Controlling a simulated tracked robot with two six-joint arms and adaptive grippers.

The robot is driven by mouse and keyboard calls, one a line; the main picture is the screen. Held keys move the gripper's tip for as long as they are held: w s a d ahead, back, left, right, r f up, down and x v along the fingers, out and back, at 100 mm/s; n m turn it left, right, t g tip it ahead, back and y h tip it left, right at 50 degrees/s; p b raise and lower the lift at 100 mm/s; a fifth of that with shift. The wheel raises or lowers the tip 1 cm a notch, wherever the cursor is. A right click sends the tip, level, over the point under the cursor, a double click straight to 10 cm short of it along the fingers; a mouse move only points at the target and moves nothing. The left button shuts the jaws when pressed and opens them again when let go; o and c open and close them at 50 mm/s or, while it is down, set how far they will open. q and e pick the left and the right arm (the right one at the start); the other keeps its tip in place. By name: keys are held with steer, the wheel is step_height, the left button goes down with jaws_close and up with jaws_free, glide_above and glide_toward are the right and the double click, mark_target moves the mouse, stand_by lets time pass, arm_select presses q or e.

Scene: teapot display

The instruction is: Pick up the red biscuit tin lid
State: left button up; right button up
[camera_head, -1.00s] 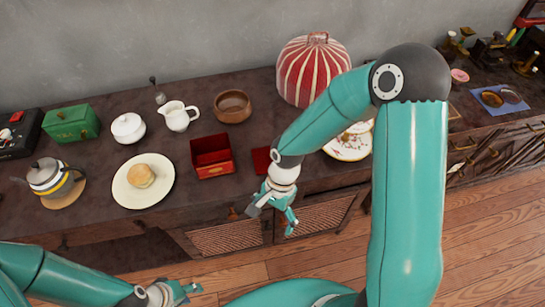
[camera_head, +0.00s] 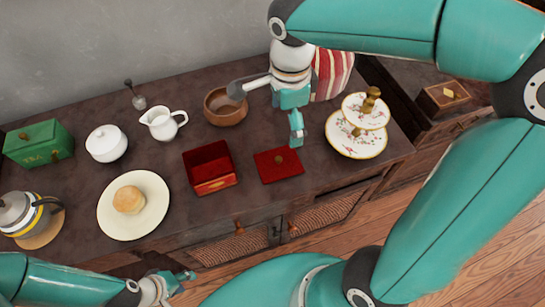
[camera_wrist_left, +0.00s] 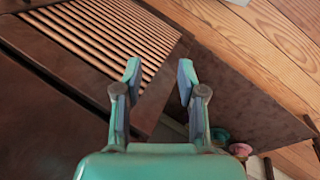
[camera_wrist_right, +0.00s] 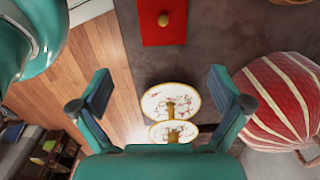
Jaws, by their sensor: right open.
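The red biscuit tin lid (camera_head: 291,168) is a flat red square with a small brass knob, lying on the dark sideboard (camera_head: 255,215). In the right wrist view the lid (camera_wrist_right: 165,37) is at the top, beyond my fingertips. The open red tin (camera_head: 212,184) stands to its left. My right gripper (camera_head: 268,112) is open and empty, above the sideboard just behind the lid; it also shows in the right wrist view (camera_wrist_right: 162,92). My left gripper (camera_head: 182,279) is low in front of the sideboard; its fingers are apart and empty in the left wrist view (camera_wrist_left: 158,70).
A tiered floral cake stand (camera_head: 372,149) is right of the lid. A wooden bowl (camera_head: 224,117) and a red striped cosy (camera_head: 335,74) are behind. A plate with a bun (camera_head: 150,218), a cream jug (camera_head: 160,124) and a white pot (camera_head: 106,144) are left.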

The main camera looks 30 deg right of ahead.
steer(key=b, duration=0.1)
glide_toward(281, 159)
step_height(281, 159, down, 5)
steer(key=shift+f, duration=0.15)
steer(key=shift+w+d+f, duration=0.15)
steer(key=shift+f, duration=2.55)
steer(key=c, duration=1.2)
